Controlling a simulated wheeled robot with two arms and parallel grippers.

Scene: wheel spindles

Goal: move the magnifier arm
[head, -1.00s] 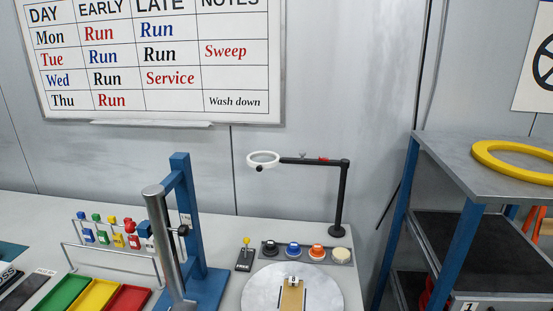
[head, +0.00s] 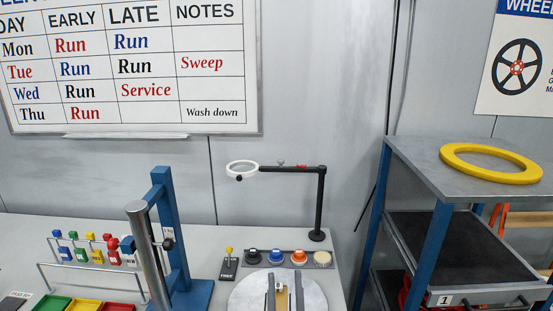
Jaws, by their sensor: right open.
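The magnifier has a white ring lens (head: 242,169) at the left end of a dark horizontal arm (head: 290,168). The arm joins the top of a dark upright post (head: 320,205) on a round base (head: 316,236) at the back of the bench. My left gripper is not in view.
A row of knobs (head: 276,257) lies between the plate and the post. A blue stand with a metal cylinder (head: 147,250) rises at left, beside a rack of coloured items (head: 95,250) and trays. A blue-legged shelf (head: 400,170) with a yellow ring (head: 490,163) stands right.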

